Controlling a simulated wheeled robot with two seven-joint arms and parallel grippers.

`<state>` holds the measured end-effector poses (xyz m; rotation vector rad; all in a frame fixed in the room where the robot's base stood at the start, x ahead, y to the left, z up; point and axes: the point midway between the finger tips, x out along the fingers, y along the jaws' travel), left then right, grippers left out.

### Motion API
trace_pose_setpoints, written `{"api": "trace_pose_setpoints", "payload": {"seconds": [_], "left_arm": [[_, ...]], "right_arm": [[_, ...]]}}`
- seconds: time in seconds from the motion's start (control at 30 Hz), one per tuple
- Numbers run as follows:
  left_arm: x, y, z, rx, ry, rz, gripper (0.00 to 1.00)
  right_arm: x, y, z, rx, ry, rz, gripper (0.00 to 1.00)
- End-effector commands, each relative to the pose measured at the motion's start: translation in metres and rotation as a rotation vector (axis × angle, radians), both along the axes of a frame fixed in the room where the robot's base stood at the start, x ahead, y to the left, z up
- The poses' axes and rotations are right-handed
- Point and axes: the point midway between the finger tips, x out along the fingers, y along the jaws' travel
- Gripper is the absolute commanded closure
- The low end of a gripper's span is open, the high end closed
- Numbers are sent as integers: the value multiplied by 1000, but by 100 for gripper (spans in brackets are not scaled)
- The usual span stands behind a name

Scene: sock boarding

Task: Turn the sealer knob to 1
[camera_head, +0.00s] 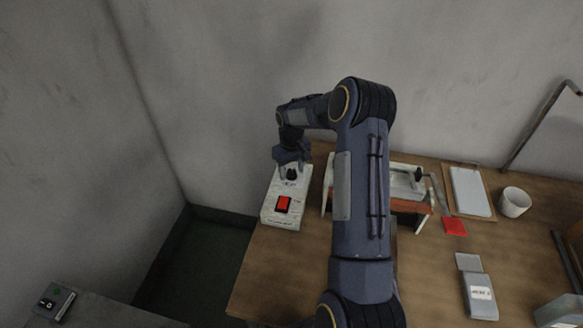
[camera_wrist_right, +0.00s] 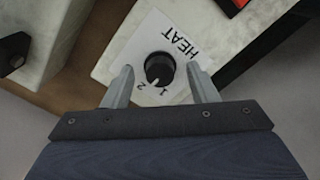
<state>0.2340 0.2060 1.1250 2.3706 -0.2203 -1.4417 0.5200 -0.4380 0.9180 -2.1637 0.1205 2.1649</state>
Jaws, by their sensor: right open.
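The sealer's white control box (camera_head: 270,215) stands at the left end of the wooden table, with a red switch (camera_head: 283,204) and a black knob (camera_head: 291,174) behind it. In the right wrist view the round black knob (camera_wrist_right: 159,68) sits on a white plate marked HEAT (camera_wrist_right: 181,45), with the numbers 2 and 1 beside its near edge. Its white pointer mark faces the near side, around these numbers; I cannot tell exactly which it meets. My right gripper (camera_wrist_right: 163,76) is open, one finger on each side of the knob, with visible gaps. My left gripper is not seen.
Right of my arm stand a white-and-orange bench device (camera_head: 407,205), a red piece (camera_head: 455,226), a clipboard (camera_head: 471,191), a white mug (camera_head: 515,202) and a grey labelled packet (camera_head: 480,296). A small box with a knob (camera_head: 54,302) is at the lower left. Walls close in behind.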

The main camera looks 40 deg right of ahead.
Motion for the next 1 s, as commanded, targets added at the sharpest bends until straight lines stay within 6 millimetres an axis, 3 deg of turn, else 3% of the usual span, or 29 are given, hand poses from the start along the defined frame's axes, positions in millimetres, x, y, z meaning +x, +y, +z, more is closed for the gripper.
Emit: {"api": "trace_pose_setpoints", "payload": {"seconds": [0.1,0.43,0.77,1.0], "left_arm": [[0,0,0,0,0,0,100],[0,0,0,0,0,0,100],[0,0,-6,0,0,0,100],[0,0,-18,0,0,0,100]], "right_arm": [[0,0,0,0,0,0,48],[0,0,0,0,0,0,91],[0,0,-1,-1,-2,54,91],[0,0,-2,0,-2,207,91]]}}
